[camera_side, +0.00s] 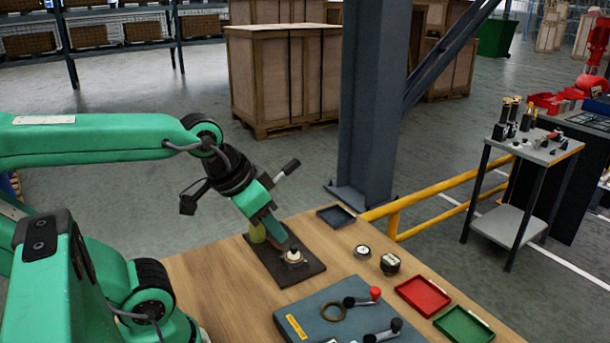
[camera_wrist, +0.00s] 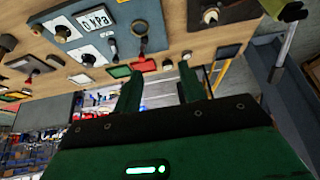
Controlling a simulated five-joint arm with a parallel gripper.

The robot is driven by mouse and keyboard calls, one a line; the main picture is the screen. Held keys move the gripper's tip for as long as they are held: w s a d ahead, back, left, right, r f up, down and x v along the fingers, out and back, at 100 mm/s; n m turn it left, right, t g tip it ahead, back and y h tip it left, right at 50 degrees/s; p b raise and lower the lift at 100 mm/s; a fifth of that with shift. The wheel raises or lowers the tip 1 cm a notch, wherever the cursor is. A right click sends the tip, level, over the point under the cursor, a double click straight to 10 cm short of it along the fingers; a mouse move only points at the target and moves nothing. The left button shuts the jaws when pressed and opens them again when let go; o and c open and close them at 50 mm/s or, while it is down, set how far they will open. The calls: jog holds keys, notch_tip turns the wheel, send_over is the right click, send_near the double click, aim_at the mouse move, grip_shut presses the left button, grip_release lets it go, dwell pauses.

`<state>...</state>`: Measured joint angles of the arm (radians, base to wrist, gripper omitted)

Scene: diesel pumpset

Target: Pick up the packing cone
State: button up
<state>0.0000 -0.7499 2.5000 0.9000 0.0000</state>
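A small pale, rounded piece with a wider base, which looks like the packing cone (camera_side: 293,256), stands on a dark square plate (camera_side: 304,270) on the wooden bench. It seems to show at the top of the wrist view too (camera_wrist: 210,15). My gripper (camera_side: 281,243) points down at a slant over the plate, close to the pale piece in the side view; I cannot tell whether they touch. In the wrist view my gripper's two green fingers (camera_wrist: 158,80) stand apart with nothing between them. A yellow-green piece (camera_side: 257,233) is partly hidden behind my gripper.
A blue-grey panel (camera_side: 325,310) with levers and a ring lies at the front. A red tray (camera_side: 423,296), a green tray (camera_side: 464,326), a dark tray (camera_side: 336,216), a gauge (camera_side: 362,251) and a dark round part (camera_side: 390,263) stand right of the plate. A yellow rail (camera_side: 430,195) runs behind.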

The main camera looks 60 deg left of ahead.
jog(key=shift+o, duration=0.4)
jog(key=shift+w, duration=0.1)
jog(key=n+g, duration=0.6)
jog(key=n, duration=0.7)
send_over(294, 245)
notch_tip(294, 245, down, 13)
jog(key=shift+w+d+f, duration=0.1)
jog(key=shift+a+f, duration=0.2)
jog(key=shift+f, duration=0.05)
jog(key=shift+f, duration=0.1)
jog(key=shift+f, duration=1.2)
jog(key=shift+d+f, duration=0.1)
